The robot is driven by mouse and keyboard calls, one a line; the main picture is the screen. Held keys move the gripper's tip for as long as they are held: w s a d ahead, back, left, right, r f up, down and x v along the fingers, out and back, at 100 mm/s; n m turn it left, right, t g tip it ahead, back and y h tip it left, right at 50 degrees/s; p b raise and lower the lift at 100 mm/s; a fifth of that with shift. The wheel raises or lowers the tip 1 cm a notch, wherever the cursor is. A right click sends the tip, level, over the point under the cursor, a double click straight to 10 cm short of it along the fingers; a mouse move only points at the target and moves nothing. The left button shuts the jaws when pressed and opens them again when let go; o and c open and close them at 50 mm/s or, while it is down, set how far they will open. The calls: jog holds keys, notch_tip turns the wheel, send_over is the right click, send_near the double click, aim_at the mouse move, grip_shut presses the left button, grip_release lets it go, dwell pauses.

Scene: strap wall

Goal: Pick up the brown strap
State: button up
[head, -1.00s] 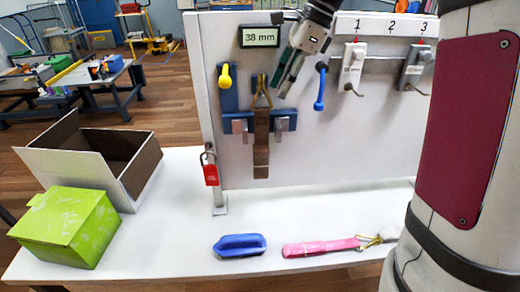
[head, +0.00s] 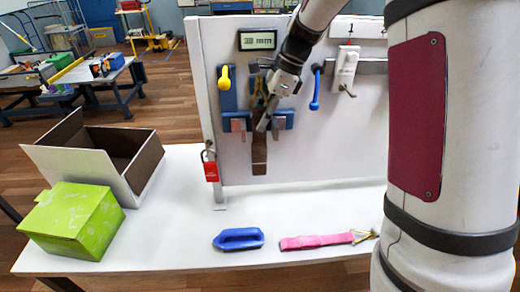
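The brown strap (head: 259,155) hangs against the upright white panel, with its lower end below a blue bracket (head: 228,100). Its upper part and metal hook are mostly hidden behind my gripper. My gripper (head: 264,118) is in front of the strap at the bracket's height, its fingers pointing down and a little left. The fingers overlap the strap in this view. I cannot tell whether they touch it or how far apart they are.
A yellow hook (head: 225,80) is left of the strap, a blue handle (head: 315,90) right. A red padlock (head: 210,170) hangs at the panel's left edge. A blue handle-like block (head: 238,239) and pink strap (head: 315,241) lie on the table, with a green box (head: 70,220) left.

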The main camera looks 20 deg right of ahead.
jog(key=shift+c, duration=0.2)
grip_shut()
jog(key=shift+r, duration=0.1)
